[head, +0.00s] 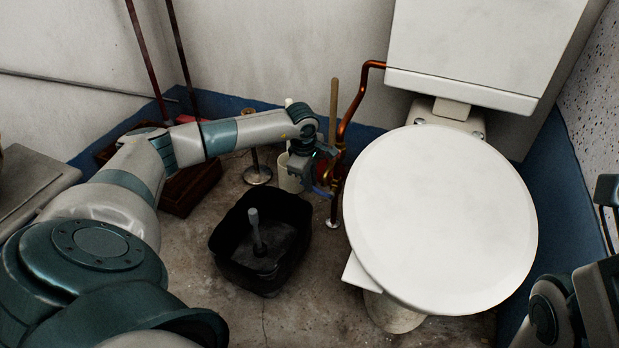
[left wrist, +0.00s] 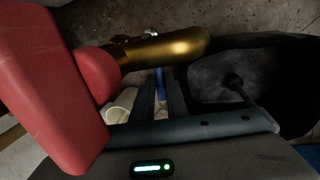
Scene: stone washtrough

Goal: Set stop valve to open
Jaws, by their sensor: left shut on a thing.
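The stop valve sits low on the copper pipe (head: 348,115) that runs down the back wall beside the toilet. Its blue handle (left wrist: 160,84) shows as a narrow strip between my fingers in the left wrist view. My left gripper (head: 326,187) is shut on that handle, near the foot of the pipe. The valve body is mostly hidden by the gripper in the head view, so I cannot tell the handle's exact angle. Part of my right arm is at the lower right edge of the head view, and its jaws do not show clearly.
The white toilet (head: 440,220) stands close to the right. A black bin (head: 232,262) holding a grey-handled brush is in front. A wooden stick (head: 333,112) and a white container (head: 290,178) stand nearby. A large red object (left wrist: 50,85) crowds the wrist view.

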